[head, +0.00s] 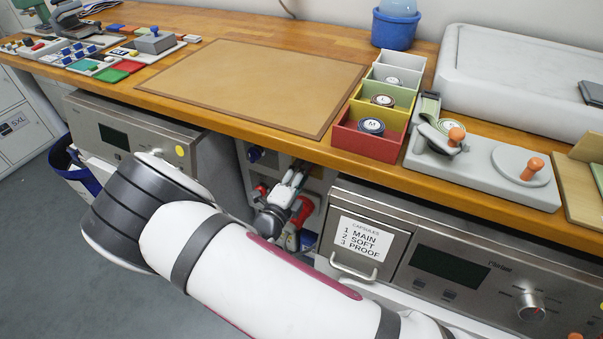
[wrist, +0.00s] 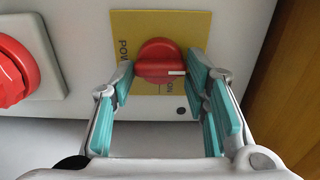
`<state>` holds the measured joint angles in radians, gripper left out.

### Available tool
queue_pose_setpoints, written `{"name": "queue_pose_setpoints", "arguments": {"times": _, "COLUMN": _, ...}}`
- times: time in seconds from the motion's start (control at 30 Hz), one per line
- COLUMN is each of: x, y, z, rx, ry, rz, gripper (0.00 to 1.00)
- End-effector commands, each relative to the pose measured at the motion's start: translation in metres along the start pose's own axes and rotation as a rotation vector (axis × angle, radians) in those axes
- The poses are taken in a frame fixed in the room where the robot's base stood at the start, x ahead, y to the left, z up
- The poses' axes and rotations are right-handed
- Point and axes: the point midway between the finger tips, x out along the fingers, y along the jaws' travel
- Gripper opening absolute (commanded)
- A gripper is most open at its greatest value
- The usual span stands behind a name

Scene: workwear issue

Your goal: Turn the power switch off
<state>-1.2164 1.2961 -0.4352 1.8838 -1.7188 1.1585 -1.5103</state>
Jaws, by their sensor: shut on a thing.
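The power switch (wrist: 157,52) is a red rotary knob on a yellow plate (wrist: 135,22) in the wrist view. Its white pointer line faces right in the picture, near the letters "ON". "POWER" is printed sideways at the left and partly hidden by a finger. My gripper (wrist: 160,75) has its teal-padded fingers on either side of the knob, shut on it. In the head view my gripper (head: 293,180) reaches into the recess under the worktop; the knob cannot be made out clearly there.
In the head view the worktop (head: 215,112) overhangs the recess, with a steel machine (head: 455,265) to the right.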

Motion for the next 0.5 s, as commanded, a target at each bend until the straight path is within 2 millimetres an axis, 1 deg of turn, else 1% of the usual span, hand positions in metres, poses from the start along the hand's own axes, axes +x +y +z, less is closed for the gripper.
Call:
{"name": "queue_pose_setpoints", "arguments": {"times": 0.37, "x": -0.0003, "y": 0.0015, "z": -0.0001, "rx": -0.009, "ry": -0.001, "rz": 0.003, "gripper": 0.14}}
{"name": "queue_pose_setpoints", "arguments": {"times": 0.4, "x": -0.0003, "y": 0.0015, "z": -0.0001, "rx": -0.008, "ry": -0.001, "rz": 0.003, "gripper": 0.46}}
{"name": "queue_pose_setpoints", "arguments": {"times": 0.47, "x": -0.0003, "y": 0.0014, "z": -0.0001, "rx": -0.008, "ry": -0.001, "rz": 0.003, "gripper": 0.60}}
{"name": "queue_pose_setpoints", "arguments": {"times": 0.5, "x": -0.0003, "y": 0.0012, "z": 0.0000, "rx": -0.008, "ry": -0.001, "rz": 0.003, "gripper": 0.62}}
